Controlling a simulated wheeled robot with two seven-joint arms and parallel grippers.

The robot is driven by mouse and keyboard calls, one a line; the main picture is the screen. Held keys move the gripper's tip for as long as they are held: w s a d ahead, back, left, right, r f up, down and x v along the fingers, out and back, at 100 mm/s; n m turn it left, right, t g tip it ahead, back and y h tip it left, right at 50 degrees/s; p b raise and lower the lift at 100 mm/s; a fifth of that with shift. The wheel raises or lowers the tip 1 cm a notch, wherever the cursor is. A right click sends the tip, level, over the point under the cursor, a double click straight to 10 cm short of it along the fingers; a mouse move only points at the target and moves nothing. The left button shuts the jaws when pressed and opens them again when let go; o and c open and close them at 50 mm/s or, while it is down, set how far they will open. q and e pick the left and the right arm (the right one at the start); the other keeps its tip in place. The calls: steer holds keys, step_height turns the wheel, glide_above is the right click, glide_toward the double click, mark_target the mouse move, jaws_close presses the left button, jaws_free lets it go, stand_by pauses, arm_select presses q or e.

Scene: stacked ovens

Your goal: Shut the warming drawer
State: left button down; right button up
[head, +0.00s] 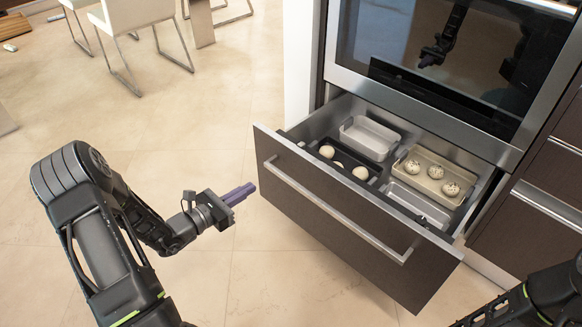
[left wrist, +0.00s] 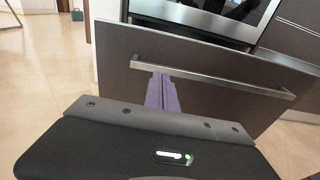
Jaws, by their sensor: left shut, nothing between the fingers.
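The warming drawer (head: 330,225) stands pulled out below the oven, with a dark front and a long metal handle (head: 335,211). Inside are trays, some holding pale round buns. My left gripper (head: 240,194), with purple fingers, is shut and empty, in front of the drawer front near its left end. In the head view it appears apart from the front. In the left wrist view the drawer front (left wrist: 215,105) fills the middle, with the purple fingers (left wrist: 161,92) overlapping the handle's left part. My right arm shows at the lower right of the head view; its gripper is not clearly visible.
The oven (head: 440,60) with a dark glass door is above the drawer. Closed cabinet drawers (head: 545,190) stand at the right. White chairs (head: 135,20) are at the far upper left. The tiled floor (head: 200,110) left of the drawer is clear.

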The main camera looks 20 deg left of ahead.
arm_select(q)
steer(key=shift+w+a+r+n+t, duration=0.15)
steer(key=shift+r+t, duration=0.15)
steer(key=shift+r, duration=0.25)
steer(key=shift+w+a+r+n+t, duration=0.15)
steer(key=shift+r+t, duration=0.15)
steer(key=shift+r, duration=0.2)
steer(key=shift+d, duration=0.1)
steer(key=b, duration=0.5)
glide_toward(289, 153)
steer(key=x, duration=0.5)
steer(key=shift+w+d+f, duration=0.1)
steer(key=shift+w+f, duration=0.2)
steer(key=shift+w, duration=0.05)
steer(key=shift+w+d+r, duration=0.15)
steer(key=shift+w+d, duration=0.05)
steer(key=shift+w, duration=0.4)
